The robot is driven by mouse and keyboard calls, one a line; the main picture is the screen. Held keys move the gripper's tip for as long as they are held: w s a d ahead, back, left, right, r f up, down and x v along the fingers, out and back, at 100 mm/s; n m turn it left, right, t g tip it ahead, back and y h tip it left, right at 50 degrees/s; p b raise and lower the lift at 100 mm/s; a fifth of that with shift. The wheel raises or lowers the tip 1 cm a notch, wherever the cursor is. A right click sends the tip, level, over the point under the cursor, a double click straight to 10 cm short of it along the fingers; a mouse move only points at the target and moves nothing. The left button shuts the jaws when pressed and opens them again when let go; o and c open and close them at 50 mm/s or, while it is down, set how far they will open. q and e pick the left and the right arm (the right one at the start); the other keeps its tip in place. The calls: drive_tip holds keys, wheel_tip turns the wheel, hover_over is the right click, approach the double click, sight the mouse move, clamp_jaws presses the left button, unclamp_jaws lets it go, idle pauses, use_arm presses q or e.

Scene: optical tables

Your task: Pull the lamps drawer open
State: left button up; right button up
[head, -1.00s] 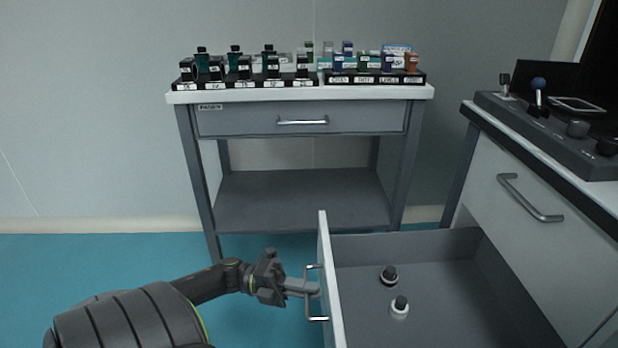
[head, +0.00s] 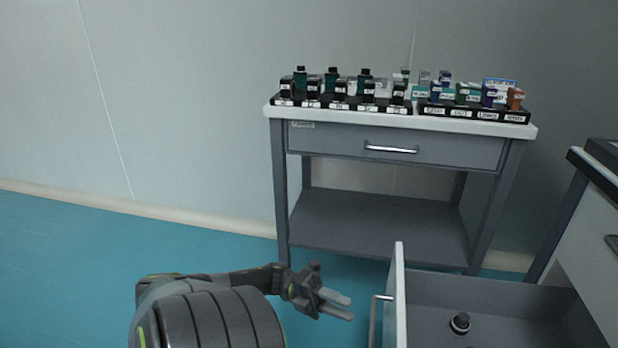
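The lamps drawer appears to be the grey drawer (head: 480,295) at the lower right, standing pulled out with its white front panel (head: 399,290) facing left; no label on it is readable. Its metal bar handle (head: 375,318) is on that panel. A small black-topped lamp-like item (head: 460,322) stands inside. My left gripper (head: 335,304) is just left of the handle, fingers apart, holding nothing and clear of the handle. My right gripper is not in view.
A grey cart (head: 282,190) with a closed drawer (head: 440,148) stands behind, holding racks of small bottles and boxes (head: 365,88). A white cabinet (head: 590,230) is at the right edge. Blue floor (head: 100,260) lies free at left.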

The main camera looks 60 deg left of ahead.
use_arm(q)
drive_tip(key=v, duration=0.9)
drive_tip(key=shift+s+a+b, duration=0.15)
drive_tip(key=shift+a+b, duration=0.05)
drive_tip(key=shift+b, duration=0.2)
drive_tip(key=shift+f, duration=0.1)
